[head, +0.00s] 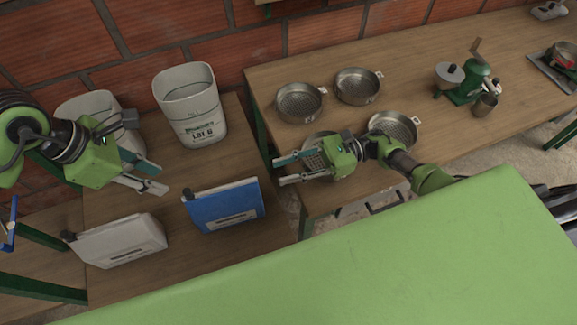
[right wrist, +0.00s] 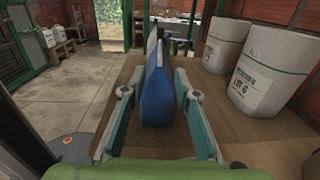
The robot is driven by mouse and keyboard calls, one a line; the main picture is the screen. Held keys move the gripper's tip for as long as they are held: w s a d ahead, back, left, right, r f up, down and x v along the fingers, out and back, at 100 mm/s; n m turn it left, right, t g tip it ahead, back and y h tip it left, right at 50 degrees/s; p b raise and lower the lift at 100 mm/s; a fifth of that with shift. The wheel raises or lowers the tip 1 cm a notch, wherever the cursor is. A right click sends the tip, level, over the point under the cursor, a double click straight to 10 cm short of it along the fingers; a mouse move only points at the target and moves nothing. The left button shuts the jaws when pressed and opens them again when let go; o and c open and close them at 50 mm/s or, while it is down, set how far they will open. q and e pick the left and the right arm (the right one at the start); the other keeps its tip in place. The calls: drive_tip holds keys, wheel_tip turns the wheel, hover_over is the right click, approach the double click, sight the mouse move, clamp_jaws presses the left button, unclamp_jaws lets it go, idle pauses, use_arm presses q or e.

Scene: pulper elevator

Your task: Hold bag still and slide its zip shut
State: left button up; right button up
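A blue bag (head: 225,207) with a label stands upright on the low wooden bench; a small dark piece sits at its upper left corner. A pale grey bag (head: 120,243) stands left of it, with a similar dark piece at its upper left. My right gripper (head: 280,169) is open and empty, just right of and apart from the blue bag. In the right wrist view the blue bag (right wrist: 157,100) shows end-on, lined up between the open fingers. My left gripper (head: 153,177) is open and empty, above the bench behind the grey bag.
A tall white sack (head: 190,105) stands behind the blue bag; another (head: 90,108) is partly hidden by my left arm. Several metal pans (head: 300,103) and a green grinder (head: 472,85) stand on the longer table. Bare bench lies around the bags.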

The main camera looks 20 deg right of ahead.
sight(235, 183)
drive_tip(key=a, duration=1.3)
drive_tip(key=shift+w+a, duration=0.25)
drive_tip(key=shift+a, duration=0.05)
use_arm(q)
drive_tip(key=shift+o, duration=0.5)
use_arm(e)
clamp_jaws()
use_arm(q)
drive_tip(key=shift+d, duration=0.1)
